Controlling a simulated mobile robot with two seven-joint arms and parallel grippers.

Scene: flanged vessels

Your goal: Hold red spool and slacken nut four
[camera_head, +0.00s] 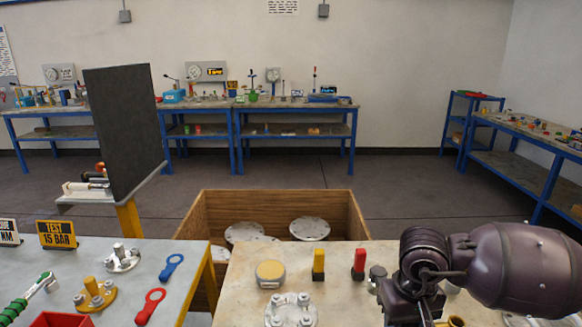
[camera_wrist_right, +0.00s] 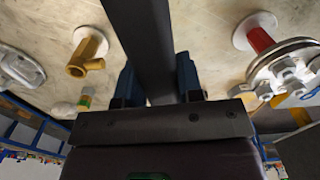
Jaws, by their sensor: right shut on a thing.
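The red spool (camera_wrist_right: 261,40) shows in the right wrist view at upper right, with a white round flange at one end and a shiny metal flange (camera_wrist_right: 288,68) with several bolts and nuts at the other. I cannot tell which nut is number four. My right gripper (camera_wrist_right: 160,90) is shut on a long dark bar (camera_wrist_right: 142,35), which runs up out of the picture. The gripper and bar are apart from the red spool in the picture. In the head view my right arm covers the bench's right part. My left gripper is not in view.
A yellow pipe piece (camera_wrist_right: 88,50) stands on the bench in the wrist view. In the head view, a bolted flange (camera_head: 291,311), a yellow block (camera_head: 318,264) and a red block (camera_head: 359,264) are on the near bench (camera_head: 240,278). A wooden crate (camera_head: 270,203) stands behind it.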

